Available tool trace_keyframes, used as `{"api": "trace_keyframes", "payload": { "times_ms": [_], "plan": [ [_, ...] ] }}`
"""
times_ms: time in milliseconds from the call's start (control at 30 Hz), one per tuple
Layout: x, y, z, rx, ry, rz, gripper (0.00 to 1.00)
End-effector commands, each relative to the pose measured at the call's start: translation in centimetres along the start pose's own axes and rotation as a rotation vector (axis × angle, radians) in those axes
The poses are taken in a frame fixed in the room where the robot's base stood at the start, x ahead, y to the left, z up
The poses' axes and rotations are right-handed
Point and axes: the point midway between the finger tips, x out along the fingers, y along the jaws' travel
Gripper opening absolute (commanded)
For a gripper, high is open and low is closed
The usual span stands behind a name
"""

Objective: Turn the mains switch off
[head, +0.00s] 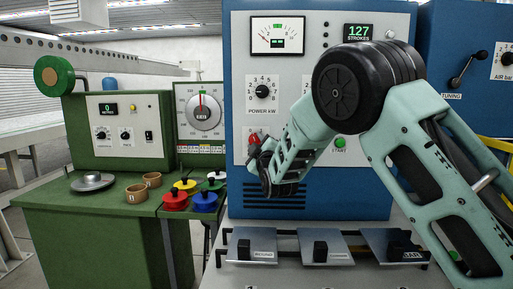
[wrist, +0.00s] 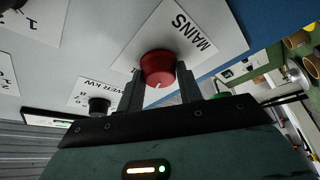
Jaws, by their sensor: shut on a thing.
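The mains switch is a red rotary knob on a white plate marked MAINS (wrist: 188,32), on the blue cabinet's front. In the wrist view the red knob (wrist: 158,68) sits between the two dark fingers of my gripper (wrist: 160,80), which is shut on it. A small white mark shows on the knob's near face. In the head view the red knob (head: 254,138) shows at the lower left of the cabinet panel, with my gripper (head: 256,154) at it. My wrist partly hides the plate there.
The power knob (head: 262,91) is above the switch, and the green start button (head: 340,143) is to its right. Below stands a bench with several labelled plates (head: 252,245). A green table (head: 100,215) with colored pots stands to the left.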

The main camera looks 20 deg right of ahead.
Motion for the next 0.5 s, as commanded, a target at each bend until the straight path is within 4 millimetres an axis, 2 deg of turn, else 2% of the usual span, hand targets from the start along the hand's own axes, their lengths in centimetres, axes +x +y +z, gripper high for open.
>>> {"api": "trace_keyframes", "payload": {
  "times_ms": [200, 500],
  "plan": [
    [0.0, 0.1, -0.06, -0.105, 0.001, -0.043, 0.13],
    [0.01, 0.09, -0.06, -0.168, 0.001, -0.07, 0.13]
  ]
}}
